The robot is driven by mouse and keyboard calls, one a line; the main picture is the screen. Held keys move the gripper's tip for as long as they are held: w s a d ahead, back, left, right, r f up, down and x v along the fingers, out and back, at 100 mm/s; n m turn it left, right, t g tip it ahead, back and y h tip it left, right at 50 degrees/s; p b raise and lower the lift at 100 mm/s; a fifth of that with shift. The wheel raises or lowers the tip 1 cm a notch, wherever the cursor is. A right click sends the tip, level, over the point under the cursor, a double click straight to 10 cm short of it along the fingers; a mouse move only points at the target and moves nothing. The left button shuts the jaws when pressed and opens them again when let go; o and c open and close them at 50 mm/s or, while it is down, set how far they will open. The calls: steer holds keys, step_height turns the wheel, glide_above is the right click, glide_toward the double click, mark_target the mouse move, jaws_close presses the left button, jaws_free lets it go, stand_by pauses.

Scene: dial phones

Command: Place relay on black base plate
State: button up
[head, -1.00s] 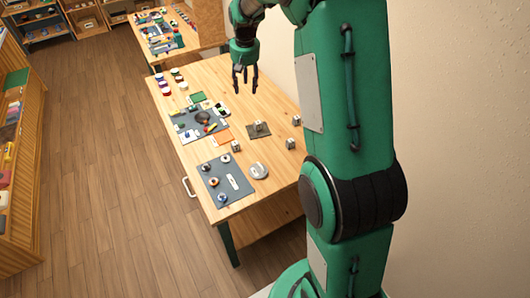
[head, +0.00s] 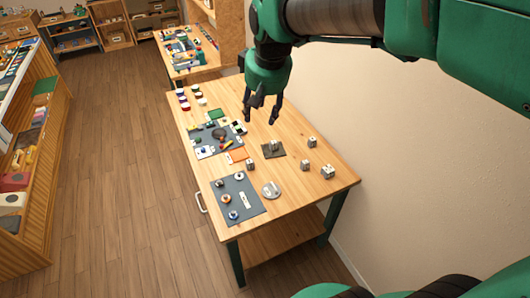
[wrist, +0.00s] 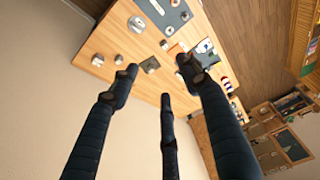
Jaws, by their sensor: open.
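A small dark, square base plate (head: 279,154) lies on the wooden table, right of its middle. One small grey block, likely a relay (head: 274,146), appears to stand on it. Similar grey blocks stand apart on the bare wood: one behind right (head: 311,142), one at front right (head: 327,171), one left of the plate (head: 250,165). My gripper (head: 261,115) is open and empty, fingers pointing down, above the table beyond the plate. In the wrist view the plate (wrist: 150,65) shows between the spread fingers (wrist: 163,88), well below them.
A grey mat (head: 247,208) with round parts lies at the table's front left, beside a silver disc (head: 271,190). Another mat (head: 202,140) with mixed parts lies further back. A wall is close on the right. Bare wood surrounds the plate.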

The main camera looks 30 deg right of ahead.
steer(key=s+a+t, duration=0.1)
steer(key=s+a, duration=0.1)
steer(key=s, duration=0.8)
steer(key=s+a+f, duration=0.1)
steer(key=s+a, duration=0.2)
steer(key=s, duration=0.8)
steer(key=shift+s+a+f+t, duration=0.15)
steer(key=shift+a+f+t, duration=0.1)
steer(key=shift+t, duration=0.15)
step_height(320, 180, down, 3)
steer(key=b, duration=0.2)
steer(key=shift+r+b, duration=0.15)
steer(key=shift+b, duration=0.25)
